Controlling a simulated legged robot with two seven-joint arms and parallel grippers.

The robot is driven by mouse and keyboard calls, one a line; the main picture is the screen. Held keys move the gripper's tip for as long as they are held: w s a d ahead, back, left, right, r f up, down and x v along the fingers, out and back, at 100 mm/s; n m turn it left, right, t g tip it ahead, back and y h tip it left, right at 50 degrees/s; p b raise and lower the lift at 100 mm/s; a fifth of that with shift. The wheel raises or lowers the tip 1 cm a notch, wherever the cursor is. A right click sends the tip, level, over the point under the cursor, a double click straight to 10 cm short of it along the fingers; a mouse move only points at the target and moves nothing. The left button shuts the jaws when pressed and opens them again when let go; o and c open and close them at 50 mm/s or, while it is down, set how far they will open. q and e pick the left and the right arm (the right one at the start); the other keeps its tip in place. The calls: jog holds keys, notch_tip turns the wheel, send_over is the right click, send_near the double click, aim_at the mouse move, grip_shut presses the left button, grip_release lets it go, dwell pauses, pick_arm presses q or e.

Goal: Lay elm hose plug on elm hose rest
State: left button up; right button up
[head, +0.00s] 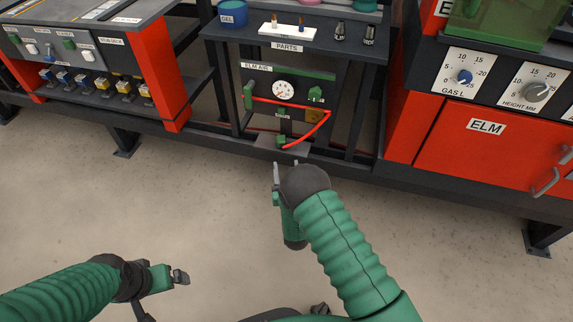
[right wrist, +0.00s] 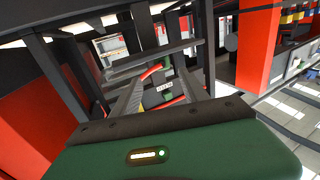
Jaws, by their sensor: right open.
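A red hose (head: 325,122) loops across the front of the ELM AIR panel (head: 262,77) and down to a green plug (head: 281,140) at its lower end. The plug is at a small grey ledge (head: 297,150) low on the panel, which looks like the hose rest; I cannot tell whether it touches it. My right gripper (head: 286,166) is open and empty, just in front of and below the plug. In the right wrist view, red hose (right wrist: 172,102) shows between the fingers. My left gripper (head: 180,277) is low at the left, away from the panel.
A gauge (head: 283,90) and a green fitting (head: 315,95) are on the panel. A PARTS shelf (head: 250,38) above holds a blue GEL tub (head: 232,13) and a white tray (head: 288,30). Red cabinets flank the panel, with dark frame posts beside it. The floor in front is clear.

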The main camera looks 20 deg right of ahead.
jog(key=s+r+g+y, duration=0.1)
jog(key=s+r+g, duration=0.2)
jog(key=s, duration=0.7)
jog(key=s+r+n+g+y, duration=0.1)
jog(key=s+r+g, duration=0.2)
jog(key=s+g, duration=0.4)
jog(key=s+r+n+g+y, duration=0.1)
jog(key=s+r+g, duration=0.2)
jog(key=s, duration=0.9)
jog(key=shift+s+a+g+y, duration=0.3)
jog(key=shift+g+y, duration=0.1)
jog(key=shift+g, duration=0.6)
jog(key=w+p+v, duration=0.3)
jog(key=p+v, duration=1)
jog(key=w+r+p+v, duration=0.1)
jog(key=w+p+v, duration=0.1)
jog(key=p+v, duration=1.1)
jog(key=w+r+p+v, duration=0.1)
jog(key=w+p+v, duration=0.2)
jog(key=p+v, duration=1)
jog(key=shift+w+p, duration=0.35)
jog(key=shift+w, duration=0.1)
jog(key=shift+f, duration=0.1)
